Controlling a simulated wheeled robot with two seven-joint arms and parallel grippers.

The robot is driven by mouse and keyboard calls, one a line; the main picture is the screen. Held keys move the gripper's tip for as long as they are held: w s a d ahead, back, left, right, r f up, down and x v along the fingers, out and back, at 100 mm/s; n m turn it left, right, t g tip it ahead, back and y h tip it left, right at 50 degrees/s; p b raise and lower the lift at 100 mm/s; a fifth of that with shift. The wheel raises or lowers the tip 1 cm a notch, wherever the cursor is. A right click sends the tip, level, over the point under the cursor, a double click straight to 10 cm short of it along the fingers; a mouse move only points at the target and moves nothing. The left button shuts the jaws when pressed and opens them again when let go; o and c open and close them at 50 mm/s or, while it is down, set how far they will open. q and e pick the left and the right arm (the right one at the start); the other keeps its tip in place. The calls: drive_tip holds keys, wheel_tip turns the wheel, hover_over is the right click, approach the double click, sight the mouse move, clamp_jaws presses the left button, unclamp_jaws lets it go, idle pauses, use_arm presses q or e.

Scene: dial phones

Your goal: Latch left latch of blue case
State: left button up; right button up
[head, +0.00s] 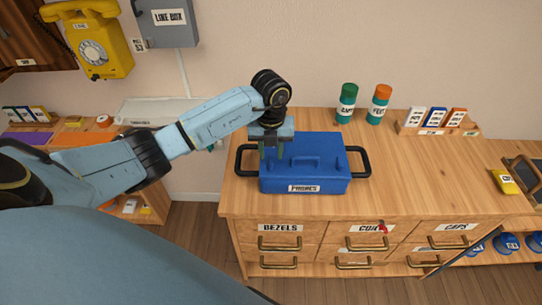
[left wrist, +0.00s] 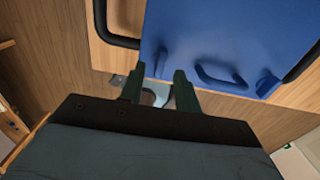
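The blue case (head: 325,175), labelled PHONES, stands on the wooden cabinet top with its lid down, a top handle, and black side handles. My left gripper (head: 271,154) points down over the left part of the lid, its fingers apart with nothing visibly gripped. In the left wrist view the case (left wrist: 215,30) fills the upper right. There the left latch (left wrist: 161,60), a small blue tab, shows just beyond and between the fingertips of my left gripper (left wrist: 159,72). The right latch (left wrist: 267,85) is farther right. In the head view my gripper mostly hides the left latch. My right gripper is not in view.
Two bottles, green-capped (head: 347,103) and orange-capped (head: 379,104), stand behind the case. A card rack (head: 436,124) is at the back right. The cabinet top right of the case is clear. Labelled drawers (head: 281,240) are below. A yellow phone (head: 90,40) hangs on the wall.

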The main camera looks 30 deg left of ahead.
sight(271, 163)
use_arm(q)
drive_tip(key=shift+f, duration=1.35)
drive_tip(key=shift+c, duration=0.4)
clamp_jaws()
